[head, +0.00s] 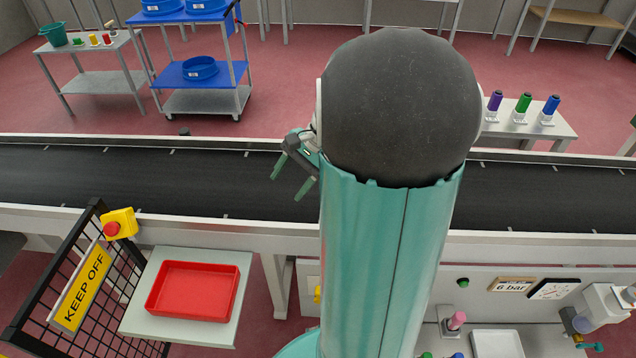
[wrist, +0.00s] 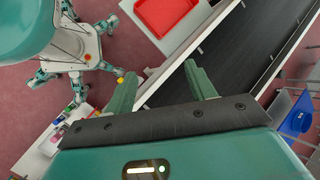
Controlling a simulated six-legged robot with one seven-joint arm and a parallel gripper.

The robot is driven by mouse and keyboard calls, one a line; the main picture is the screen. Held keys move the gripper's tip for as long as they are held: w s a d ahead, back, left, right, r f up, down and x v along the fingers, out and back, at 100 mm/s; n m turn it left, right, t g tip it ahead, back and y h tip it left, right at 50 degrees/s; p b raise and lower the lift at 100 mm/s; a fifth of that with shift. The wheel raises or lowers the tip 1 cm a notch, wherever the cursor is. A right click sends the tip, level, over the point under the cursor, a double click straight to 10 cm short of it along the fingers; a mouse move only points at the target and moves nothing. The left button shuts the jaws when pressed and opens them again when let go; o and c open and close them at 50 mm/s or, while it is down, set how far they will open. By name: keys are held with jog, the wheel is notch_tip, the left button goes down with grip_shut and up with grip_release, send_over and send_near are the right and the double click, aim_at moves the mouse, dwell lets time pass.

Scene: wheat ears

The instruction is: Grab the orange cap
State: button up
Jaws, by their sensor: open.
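I cannot make out an orange cap for certain in either view. A pinkish cap-like piece (head: 456,320) stands on the white bench at the bottom, with the tops of a green one (head: 427,355) and a blue one (head: 457,355) at the lower edge. My gripper (head: 291,181) is open and empty above the conveyor belt, left of my arm. The wrist view shows its two fingers (wrist: 160,75) spread, with nothing between them. My arm hides the middle of the head view.
The dark conveyor (head: 130,180) crosses the scene. A red tray (head: 196,291) sits on a small table beside a black fence (head: 80,265). Purple, green and blue bottles stand on a white table (head: 560,132) beyond the belt. A blue-shelved cart (head: 200,70) stands far left.

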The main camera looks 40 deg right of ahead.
jog(key=s+d+f+m+t, duration=0.3)
jog(key=s+d+f+m, duration=0.1)
jog(key=d, duration=0.4)
jog(key=s+d+f+m+t, duration=0.3)
jog(key=d+f+m, duration=0.3)
jog(key=d+f, duration=0.3)
jog(key=s+d+f+m+t, duration=0.2)
jog(key=s+d+f+m, duration=0.3)
jog(key=d, duration=0.4)
jog(key=shift+s+d+f+t, duration=0.15)
jog(key=shift+f+t, duration=0.25)
jog(key=shift+f, duration=0.3)
jog(key=x, duration=0.8)
jog(key=shift+d, duration=0.1)
jog(key=x, duration=0.5)
jog(key=shift+w+f, duration=0.15)
jog(key=shift+w, duration=0.25)
jog(key=c, duration=1)
